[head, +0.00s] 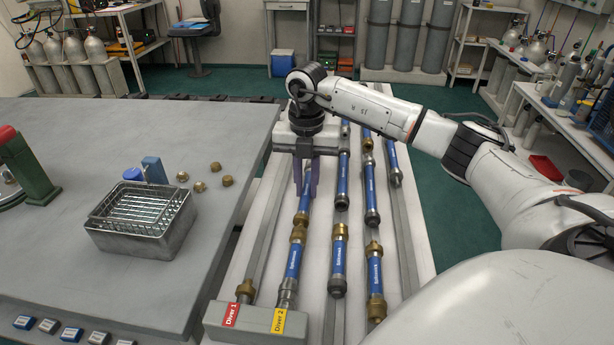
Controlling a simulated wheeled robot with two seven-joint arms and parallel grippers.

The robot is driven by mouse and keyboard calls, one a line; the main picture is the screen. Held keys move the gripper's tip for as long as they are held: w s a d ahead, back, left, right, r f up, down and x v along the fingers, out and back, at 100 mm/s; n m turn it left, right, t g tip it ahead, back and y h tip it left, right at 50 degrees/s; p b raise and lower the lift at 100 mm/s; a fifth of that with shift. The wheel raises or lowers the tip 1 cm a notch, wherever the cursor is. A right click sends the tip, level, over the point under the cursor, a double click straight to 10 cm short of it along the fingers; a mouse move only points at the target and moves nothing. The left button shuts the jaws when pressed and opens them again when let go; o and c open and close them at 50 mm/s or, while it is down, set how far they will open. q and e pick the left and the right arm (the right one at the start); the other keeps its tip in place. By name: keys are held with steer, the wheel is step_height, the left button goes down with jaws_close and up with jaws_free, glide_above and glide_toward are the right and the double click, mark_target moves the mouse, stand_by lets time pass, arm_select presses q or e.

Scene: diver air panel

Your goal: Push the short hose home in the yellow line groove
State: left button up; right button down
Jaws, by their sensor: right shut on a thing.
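The yellow "Diver 2" label (278,321) marks a line groove on the white panel. My right gripper (304,188), with purple fingers pointing down, is shut on this farther hose. The hose's far end is hidden by the gripper and wrist. My left gripper is not in view.
The red "Diver 1" label (231,315) marks the groove to the left, with a brass fitting (245,290) at its near end. More blue hoses (338,262) lie in grooves to the right. A wire basket (142,220) and loose brass nuts (200,187) sit on the grey bench (90,125).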

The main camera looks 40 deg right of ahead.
mark_target(306, 194)
steer(key=shift+s+a, duration=0.5)
steer(key=shift+a, duration=0.15)
steer(key=c, duration=1.6)
jaws_free()
steer(key=shift+s, duration=0.1)
step_height(306, 194, up, 10)
steer(key=shift+r+p, duration=0.15)
steer(key=shift+p, duration=0.25)
